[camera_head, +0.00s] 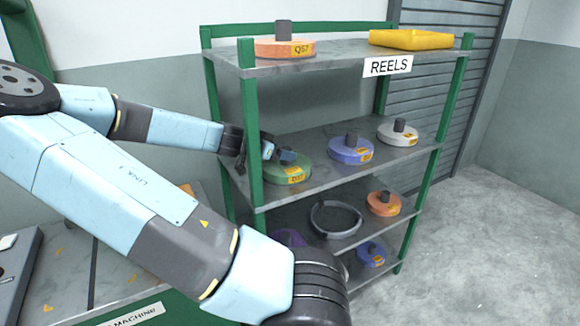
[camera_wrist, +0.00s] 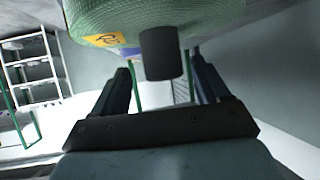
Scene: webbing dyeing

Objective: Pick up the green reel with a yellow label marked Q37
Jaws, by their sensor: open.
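The green reel (camera_head: 288,173) with a yellow label lies flat on the left end of the middle shelf (camera_head: 330,170). The label text is too small to read for certain. In the wrist view the green reel (camera_wrist: 205,22) fills the top, with its dark hub post (camera_wrist: 160,54) and yellow label showing. My gripper (camera_head: 283,155) is at the reel in the head view, covering its hub. In the wrist view my gripper (camera_wrist: 163,85) has its fingers apart, one on each side of the post. I cannot tell whether they touch it.
A blue-purple reel (camera_head: 351,150) and a white reel (camera_head: 399,133) stand to the right on the same shelf. An orange reel (camera_head: 285,48) and a yellow case (camera_head: 411,39) are on top. A green rack post (camera_head: 250,125) stands close to my gripper. Lower shelves hold more reels.

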